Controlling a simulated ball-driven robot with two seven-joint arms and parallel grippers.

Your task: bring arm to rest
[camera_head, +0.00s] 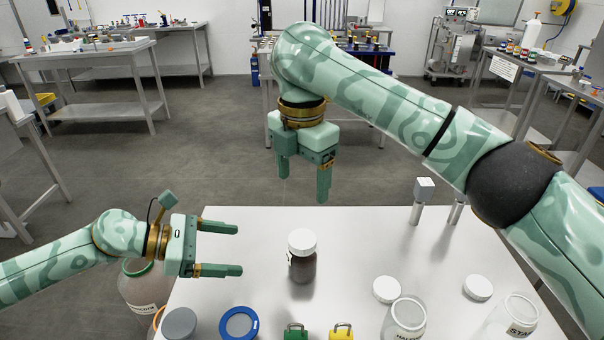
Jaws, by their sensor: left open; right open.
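My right arm reaches in from the right across the upper middle of the view. Its gripper (303,182) hangs pointing down, open and empty, above the far edge of the white table (350,235). My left arm comes in low from the left. Its gripper (240,249) points right, open, with its two fingers apart and nothing between them. A dark jar with a white lid (302,256) stands upright on the table, just right of the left fingertips and apart from them.
Near the front lie a grey lid (180,324), a blue-rimmed disc (239,324), a green padlock (296,332), a yellow padlock (342,332), white lids (387,289) and clear jars (405,318). A metal post with a white block (424,190) stands at the back right. A glass vessel (145,290) is beside the table's left edge.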

